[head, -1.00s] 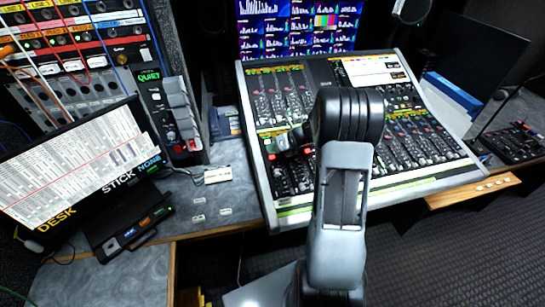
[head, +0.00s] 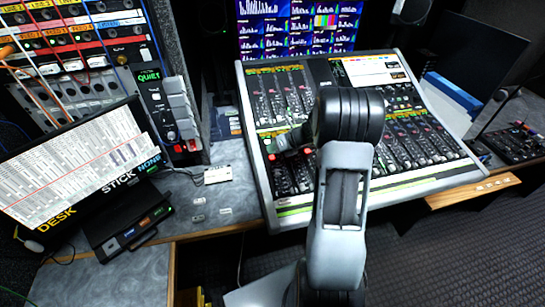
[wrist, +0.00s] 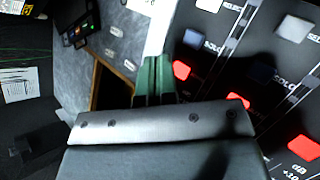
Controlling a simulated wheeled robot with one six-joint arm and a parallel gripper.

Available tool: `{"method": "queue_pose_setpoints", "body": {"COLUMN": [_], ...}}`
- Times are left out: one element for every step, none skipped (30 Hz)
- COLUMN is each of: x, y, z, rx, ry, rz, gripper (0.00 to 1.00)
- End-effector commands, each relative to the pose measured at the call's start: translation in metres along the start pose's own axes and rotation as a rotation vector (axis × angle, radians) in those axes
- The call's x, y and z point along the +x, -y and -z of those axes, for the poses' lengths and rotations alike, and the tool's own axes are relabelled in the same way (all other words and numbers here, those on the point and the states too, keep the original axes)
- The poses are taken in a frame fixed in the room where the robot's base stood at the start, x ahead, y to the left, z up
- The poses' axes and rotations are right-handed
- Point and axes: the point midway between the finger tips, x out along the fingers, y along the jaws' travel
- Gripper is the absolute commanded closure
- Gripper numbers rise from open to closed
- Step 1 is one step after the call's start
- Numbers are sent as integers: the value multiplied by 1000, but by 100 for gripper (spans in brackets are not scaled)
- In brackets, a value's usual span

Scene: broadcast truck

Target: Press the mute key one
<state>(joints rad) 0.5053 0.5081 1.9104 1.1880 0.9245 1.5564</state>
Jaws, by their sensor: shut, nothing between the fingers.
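The mixing desk (head: 262,185) has a row of red keys along its left channel strips. In the wrist view the red key nearest the desk's pale edge (wrist: 181,70) lies just right of my fingertips; it looks like mute key one, though no number is readable. Two more red keys (wrist: 238,102) (wrist: 303,147) lie further right. My gripper (wrist: 155,60) is shut and empty, its green fingers together over the desk's edge area. Contact with a key cannot be made out. In the head view my gripper (head: 279,143) is small and partly hidden by my arm.
A tilted screen (head: 80,165) and a patch rack (head: 85,45) stand to the left. The grey worktop (head: 215,235) left of the desk is mostly clear.

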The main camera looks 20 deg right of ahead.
Motion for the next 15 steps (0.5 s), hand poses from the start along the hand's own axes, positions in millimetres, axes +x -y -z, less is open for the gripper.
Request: {"method": "queue_pose_setpoints", "body": {"x": [0, 0, 0, 0, 0, 0, 0, 0, 0, 1, 1, 2, 3, 3, 4], "y": [0, 0, 0, 0, 0, 0, 0, 0, 0, 1, 1, 1, 2, 2, 3], "z": [0, 0, 0, 0, 0, 0, 0, 0, 0, 1, 1, 2, 2, 2, 3], "rx": [0, 0, 0, 0, 0, 0, 0, 0, 0, 0, 0, 0, 0, 0, 1], "ry": [0, 0, 0, 0, 0, 0, 0, 0, 0, 0, 0, 0, 0, 0, 0], "rz": [0, 0, 0, 0, 0, 0, 0, 0, 0, 0, 0, 0, 0, 0, 0], "gripper": [100, 100, 100, 100, 100, 100, 100, 100, 100, 100, 100, 100, 100, 100, 100]}}
